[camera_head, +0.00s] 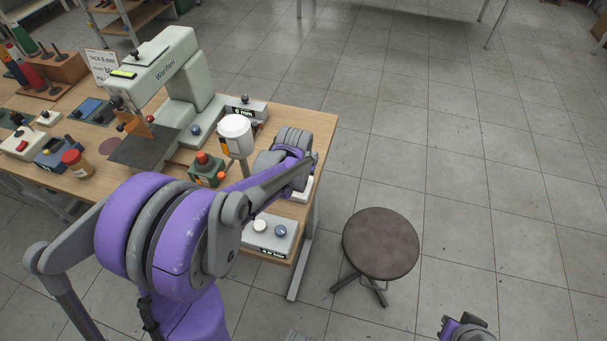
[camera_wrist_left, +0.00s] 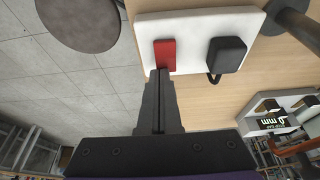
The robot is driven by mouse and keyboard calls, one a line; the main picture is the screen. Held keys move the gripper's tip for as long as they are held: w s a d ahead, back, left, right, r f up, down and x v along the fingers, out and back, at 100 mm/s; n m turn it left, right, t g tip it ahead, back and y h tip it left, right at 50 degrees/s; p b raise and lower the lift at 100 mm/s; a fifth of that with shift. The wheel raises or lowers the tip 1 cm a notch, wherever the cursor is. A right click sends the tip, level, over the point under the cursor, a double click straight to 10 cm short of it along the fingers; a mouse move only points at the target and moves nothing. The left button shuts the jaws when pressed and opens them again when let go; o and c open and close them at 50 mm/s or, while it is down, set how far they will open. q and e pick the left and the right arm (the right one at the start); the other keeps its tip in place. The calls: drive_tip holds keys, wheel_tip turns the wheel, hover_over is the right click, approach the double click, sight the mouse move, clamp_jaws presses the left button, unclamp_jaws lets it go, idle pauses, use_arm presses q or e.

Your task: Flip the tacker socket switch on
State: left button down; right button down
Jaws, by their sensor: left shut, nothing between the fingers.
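The tacker socket is a white plate (camera_wrist_left: 196,30) on the table's edge, with a red rocker switch (camera_wrist_left: 165,54) and a black plug (camera_wrist_left: 226,55). In the head view a small white part of the socket (camera_head: 302,189) shows beside my left wrist; the switch is hidden there. My left gripper (camera_wrist_left: 161,74) is shut and empty, its fingertips right at the near edge of the red switch. I cannot tell whether they touch it or which way the rocker is tilted.
The white tacker machine (camera_head: 192,85) stands on the wooden table (camera_head: 312,125). A white cup-like part on a post (camera_head: 235,134) and a green box with a red knob (camera_head: 206,170) are near my arm. A round stool (camera_head: 381,243) stands right of the table on open floor.

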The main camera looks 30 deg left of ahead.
sight(303, 185)
use_arm(q)
drive_tip(key=shift+w+f+g, duration=0.3)
drive_tip(key=shift+f, duration=0.05)
drive_tip(key=shift+s+r, duration=0.1)
drive_tip(key=shift+s+d+r, duration=0.1)
drive_tip(key=shift+s+d, duration=0.05)
drive_tip(key=shift+s, duration=0.65)
drive_tip(key=shift+w, duration=0.1)
wheel_tip(303, 185, up, 5)
drive_tip(key=shift+w+r+p, duration=0.1)
drive_tip(key=shift+r+p, duration=0.05)
drive_tip(key=shift+p, duration=1.1)
wheel_tip(303, 185, up, 9)
